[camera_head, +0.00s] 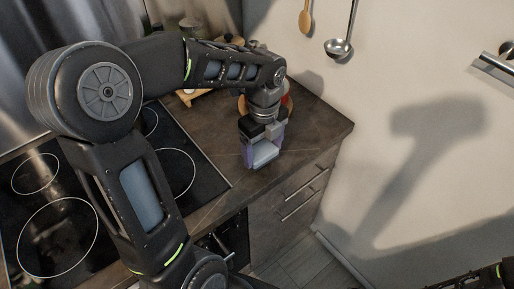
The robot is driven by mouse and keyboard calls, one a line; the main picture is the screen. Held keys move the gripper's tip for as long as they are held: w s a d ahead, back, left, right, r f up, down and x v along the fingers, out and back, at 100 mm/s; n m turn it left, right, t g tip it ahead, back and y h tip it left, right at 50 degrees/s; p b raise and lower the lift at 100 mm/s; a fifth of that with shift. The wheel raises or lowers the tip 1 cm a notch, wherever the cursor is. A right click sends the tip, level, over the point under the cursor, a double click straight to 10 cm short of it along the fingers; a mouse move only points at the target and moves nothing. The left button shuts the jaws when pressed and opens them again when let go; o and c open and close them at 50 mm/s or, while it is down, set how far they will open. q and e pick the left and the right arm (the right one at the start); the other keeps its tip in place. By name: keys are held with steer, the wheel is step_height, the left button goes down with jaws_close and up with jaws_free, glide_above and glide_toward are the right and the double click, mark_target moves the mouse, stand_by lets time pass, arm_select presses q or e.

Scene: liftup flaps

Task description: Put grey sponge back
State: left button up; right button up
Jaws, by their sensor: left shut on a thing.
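My left arm reaches in from the left over the hob, and its left gripper (262,141) points down near the right end of the dark counter (315,122). It is shut on a pale grey block, which looks like the grey sponge (264,154). Purple-tinted sides show around the block. I cannot tell whether the block touches the counter or is just above it. My right gripper is not in view; only a bit of dark arm shows at the bottom right corner.
A black hob (172,170) with ring markings lies left of the gripper. A round reddish item (287,102) is partly hidden behind the gripper. Drawers with handles (298,207) are below the counter. A ladle (338,47) and a wooden spoon (305,20) hang on the wall.

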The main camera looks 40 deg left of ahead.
mark_target(257, 146)
arm_select(q)
steer(key=shift+w+a, duration=0.15)
steer(key=shift+a, duration=0.3)
steer(key=shift+w+a, duration=0.1)
steer(key=shift+a, duration=0.2)
steer(key=shift+w+a+p, duration=0.1)
steer(key=shift+a+p, duration=0.2)
steer(key=shift+a, duration=0.2)
step_height(257, 146, down, 3)
steer(key=shift+d+r, duration=0.1)
steer(key=shift+f, duration=0.35)
steer(key=shift+f, duration=0.15)
steer(key=o, duration=1.3)
